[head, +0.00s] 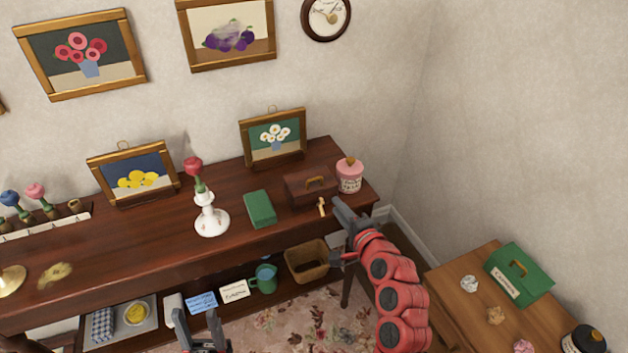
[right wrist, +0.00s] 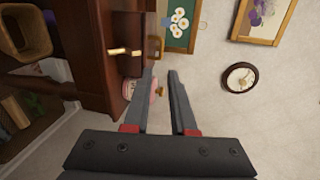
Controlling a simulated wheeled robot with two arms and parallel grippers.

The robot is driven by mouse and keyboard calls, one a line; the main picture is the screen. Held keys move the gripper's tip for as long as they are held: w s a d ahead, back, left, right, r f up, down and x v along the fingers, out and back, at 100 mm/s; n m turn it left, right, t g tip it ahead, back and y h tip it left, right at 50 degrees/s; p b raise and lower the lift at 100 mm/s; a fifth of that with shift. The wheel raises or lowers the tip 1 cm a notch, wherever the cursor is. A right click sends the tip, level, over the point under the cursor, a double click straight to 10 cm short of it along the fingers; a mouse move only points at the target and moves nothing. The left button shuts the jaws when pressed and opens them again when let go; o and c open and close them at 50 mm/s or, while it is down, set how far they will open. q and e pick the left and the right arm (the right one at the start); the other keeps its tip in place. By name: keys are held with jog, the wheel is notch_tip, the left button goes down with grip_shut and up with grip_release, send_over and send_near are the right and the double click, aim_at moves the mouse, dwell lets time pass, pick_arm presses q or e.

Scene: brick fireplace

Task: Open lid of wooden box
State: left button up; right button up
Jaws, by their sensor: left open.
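The wooden box (head: 303,192) is brown with a brass handle on top. It stands near the right end of the dark shelf top, and its lid looks shut. A light latch (head: 321,207) shows at its front. In the right wrist view the box (right wrist: 129,66) lies just left of the fingertips, turned sideways. My right gripper (head: 346,212) is open and empty, just right of and in front of the box, apart from it as far as I can tell. It also shows in the right wrist view (right wrist: 160,72). My left gripper (head: 197,325) is open at the bottom edge.
A pink jar (head: 350,176) stands close right of the box. A green book (head: 260,208) lies to its left, and a framed daisy picture (head: 274,139) stands behind. A white candlestick-like vase (head: 211,218) stands further left. A side table (head: 462,290) is at right.

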aim_at(315, 179)
jog(key=p+x, duration=0.2)
jog(key=x, duration=1.2)
jog(key=shift+d+r, duration=0.1)
jog(key=shift+d, duration=0.05)
jog(key=shift+x, duration=0.85)
jog(key=shift+d, duration=0.1)
grip_shut()
